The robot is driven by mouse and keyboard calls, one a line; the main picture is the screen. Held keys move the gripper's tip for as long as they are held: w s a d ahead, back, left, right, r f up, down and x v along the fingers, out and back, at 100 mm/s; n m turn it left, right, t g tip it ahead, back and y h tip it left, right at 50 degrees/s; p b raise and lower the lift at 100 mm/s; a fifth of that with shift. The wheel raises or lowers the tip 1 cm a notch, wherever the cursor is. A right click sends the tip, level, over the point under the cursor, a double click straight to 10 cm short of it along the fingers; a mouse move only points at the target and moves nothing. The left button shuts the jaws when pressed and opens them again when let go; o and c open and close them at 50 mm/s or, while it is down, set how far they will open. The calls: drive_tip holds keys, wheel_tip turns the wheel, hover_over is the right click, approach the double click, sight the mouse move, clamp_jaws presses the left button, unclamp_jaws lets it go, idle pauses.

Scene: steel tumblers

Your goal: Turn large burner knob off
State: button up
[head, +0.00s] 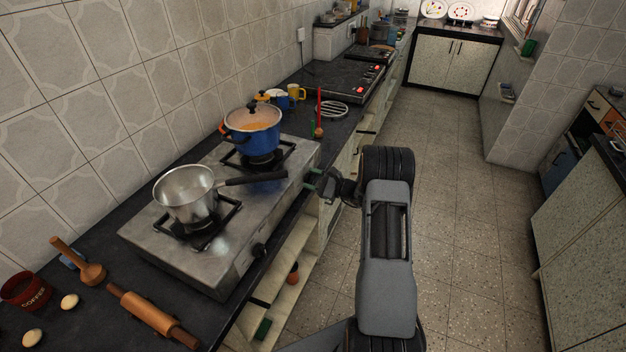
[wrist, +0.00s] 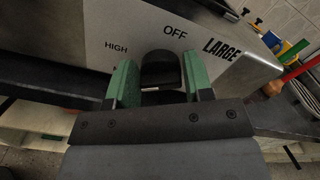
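The large burner knob (wrist: 161,69) is black and sits on the front panel of the steel stove (head: 219,257). In the wrist view it lies between the two green fingers of my gripper (wrist: 160,82), under the printed word OFF. HIGH is printed to its left and LARGE to its right. The fingers are apart, one on each side of the knob; I cannot tell whether they press on it. In the head view my gripper (head: 311,178) is at the stove's far front side, and this knob is hidden there. The knob's pointer direction is unclear.
A second black knob (head: 259,250) is nearer on the same panel. A steel saucepan (head: 187,194) stands on the near burner, its handle reaching toward my gripper. A blue pot (head: 252,133) stands on the far burner. Open shelves lie below the counter; the floor is clear.

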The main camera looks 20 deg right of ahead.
drive_tip(key=shift+d, duration=0.1)
drive_tip(key=c, duration=0.5)
drive_tip(key=shift+m, duration=0.3)
drive_tip(key=m, duration=0.4)
drive_tip(key=shift+m+b, duration=0.3)
drive_tip(key=shift+b, duration=0.05)
drive_tip(key=m, duration=0.6)
drive_tip(key=shift+w+d+r+p, duration=0.1)
drive_tip(key=shift+p, duration=0.3)
drive_tip(key=m+p, duration=0.1)
drive_tip(key=m, duration=0.5)
drive_tip(key=shift+w+m+p, duration=0.1)
drive_tip(key=shift+m+p, duration=0.2)
drive_tip(key=shift+m, duration=0.1)
drive_tip(key=m, duration=0.3)
drive_tip(key=m+p, duration=0.1)
drive_tip(key=m, duration=0.2)
drive_tip(key=shift+d+f, duration=0.1)
drive_tip(key=shift+f, duration=0.1)
drive_tip(key=shift+m+p, duration=0.3)
